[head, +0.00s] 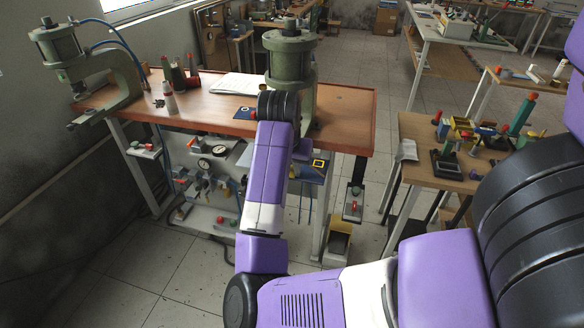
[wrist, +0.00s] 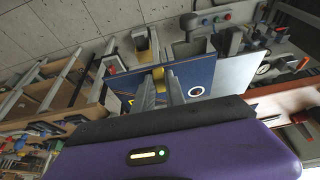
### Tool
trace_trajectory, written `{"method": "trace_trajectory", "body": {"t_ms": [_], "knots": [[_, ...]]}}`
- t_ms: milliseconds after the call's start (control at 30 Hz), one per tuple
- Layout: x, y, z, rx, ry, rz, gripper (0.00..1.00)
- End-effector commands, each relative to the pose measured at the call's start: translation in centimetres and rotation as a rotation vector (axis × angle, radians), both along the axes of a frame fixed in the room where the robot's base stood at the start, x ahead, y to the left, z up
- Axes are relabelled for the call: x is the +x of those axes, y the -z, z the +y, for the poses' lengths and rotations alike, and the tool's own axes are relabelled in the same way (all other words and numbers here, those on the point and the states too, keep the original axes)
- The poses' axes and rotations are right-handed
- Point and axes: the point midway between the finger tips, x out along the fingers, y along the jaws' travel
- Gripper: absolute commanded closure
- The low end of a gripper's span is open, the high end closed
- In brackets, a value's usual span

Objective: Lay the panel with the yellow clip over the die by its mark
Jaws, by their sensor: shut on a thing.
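My gripper (wrist: 167,84) is shut on the yellow clip (wrist: 159,78) of a blue panel (wrist: 195,75) in the wrist view. The panel has a white ring mark (wrist: 196,92) and a yellow square mark near its left edge. In the head view my arm hides the gripper; a corner of the panel with the yellow square (head: 318,163) shows right of my forearm, by the bench's front edge. A green press (head: 290,65) stands behind my wrist, its lower part partly hidden. Another press (head: 100,75) stands at the bench's left end. I cannot make out a die clearly.
The wooden bench (head: 345,110) carries bottles and spools (head: 178,75), papers (head: 237,84) and a small blue piece (head: 245,113). Gauges and valves (head: 205,165) sit below its front edge. A cluttered side table (head: 420,130) stands right; tiled floor lies between.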

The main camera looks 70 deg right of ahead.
Motion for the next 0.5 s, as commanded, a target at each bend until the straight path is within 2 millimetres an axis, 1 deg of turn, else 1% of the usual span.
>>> {"method": "trace_trajectory", "body": {"t_ms": [500], "knots": [[-0.01, 0.42, 0.0, 0.0, 0.0, 0.0, 1.0]]}}
